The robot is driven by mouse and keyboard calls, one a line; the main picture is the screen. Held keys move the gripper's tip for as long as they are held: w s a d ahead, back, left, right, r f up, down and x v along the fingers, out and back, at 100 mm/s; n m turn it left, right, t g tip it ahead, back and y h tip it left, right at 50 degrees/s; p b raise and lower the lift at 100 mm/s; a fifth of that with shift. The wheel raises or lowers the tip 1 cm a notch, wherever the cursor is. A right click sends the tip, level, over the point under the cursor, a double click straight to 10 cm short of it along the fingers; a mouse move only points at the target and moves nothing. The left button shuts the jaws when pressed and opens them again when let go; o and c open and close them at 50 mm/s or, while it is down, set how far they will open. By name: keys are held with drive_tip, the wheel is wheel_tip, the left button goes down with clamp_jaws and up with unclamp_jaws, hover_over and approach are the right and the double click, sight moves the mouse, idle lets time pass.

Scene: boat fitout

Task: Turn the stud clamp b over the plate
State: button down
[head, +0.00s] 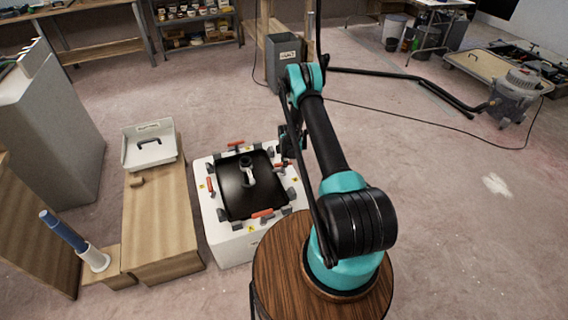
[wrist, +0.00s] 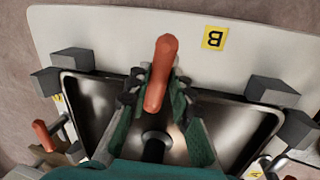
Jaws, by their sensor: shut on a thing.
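The stud clamp b, with a red handle (wrist: 160,75), is by the yellow B label (wrist: 214,38) in the wrist view. My gripper (wrist: 155,97) is shut on this handle, one finger on each side. The handle points out from the plate's edge over the white rim. The dark plate (wrist: 95,100) lies beneath; in the head view the plate (head: 238,198) sits in a white housing (head: 232,243). My gripper (head: 290,142) is at the housing's right side there, partly hidden by my arm. The fingers hide the clamp's lower part.
Other red-handled clamps stand around the plate, one at the front (head: 262,213) and one at the back (head: 236,144). Grey blocks (wrist: 272,90) flank the held clamp. A white tray (head: 150,147) rests on a wooden box to the left.

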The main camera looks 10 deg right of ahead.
drive_tip(key=shift+w+d+n, duration=0.1)
drive_tip(key=shift+w+n, duration=0.05)
drive_tip(key=shift+n, duration=0.45)
drive_tip(key=c, duration=1.4)
unclamp_jaws()
drive_tip(key=shift+o, duration=0.2)
wheel_tip(320, 180, up, 12)
drive_tip(key=s, duration=0.2)
drive_tip(key=shift+s+d, duration=0.2)
drive_tip(key=shift+d, duration=0.05)
drive_tip(key=shift+f, duration=0.1)
